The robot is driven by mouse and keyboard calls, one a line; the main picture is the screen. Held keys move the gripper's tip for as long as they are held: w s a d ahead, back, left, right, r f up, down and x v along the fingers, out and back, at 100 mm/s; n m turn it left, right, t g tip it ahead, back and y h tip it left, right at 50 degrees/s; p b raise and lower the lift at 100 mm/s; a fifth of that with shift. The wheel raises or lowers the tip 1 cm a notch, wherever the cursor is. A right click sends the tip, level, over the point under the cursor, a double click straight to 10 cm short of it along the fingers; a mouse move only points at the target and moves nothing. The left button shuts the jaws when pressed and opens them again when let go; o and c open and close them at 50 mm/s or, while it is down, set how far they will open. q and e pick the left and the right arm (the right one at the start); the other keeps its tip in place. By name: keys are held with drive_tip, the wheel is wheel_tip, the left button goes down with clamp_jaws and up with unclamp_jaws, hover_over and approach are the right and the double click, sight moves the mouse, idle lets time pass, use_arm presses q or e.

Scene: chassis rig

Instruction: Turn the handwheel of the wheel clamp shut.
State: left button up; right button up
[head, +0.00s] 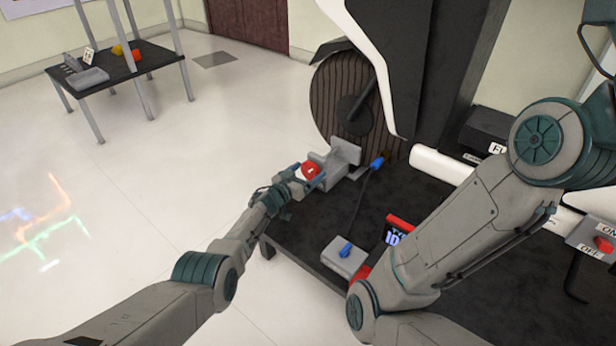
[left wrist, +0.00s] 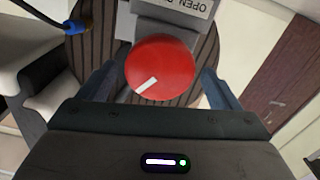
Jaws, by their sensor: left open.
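The red round handwheel (head: 310,170) with a white mark sits on the grey wheel clamp (head: 341,157), beside the dark brown ribbed wheel (head: 338,97). My left gripper (head: 304,178) is open, with its fingers to either side of the handwheel. In the left wrist view the handwheel (left wrist: 160,67) lies between the two open fingers (left wrist: 160,88), with visible gaps on both sides. Its white mark points to the lower left. A label reading OPEN and more, cut off, shows on the clamp (left wrist: 180,12). My right arm crosses the right side; its gripper is out of the picture.
A blue-ended cable (head: 364,190) runs from near the clamp to a grey box (head: 345,258) on the black platform (head: 300,225). A red device (head: 396,225) stands by my right arm. A table (head: 130,65) with small items stands far left.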

use_arm(q)
drive_tip(key=shift+w+d+r, duration=0.1)
drive_tip(key=shift+w+d, duration=0.15)
drive_tip(key=shift+w, duration=0.05)
drive_tip(key=c, duration=1)
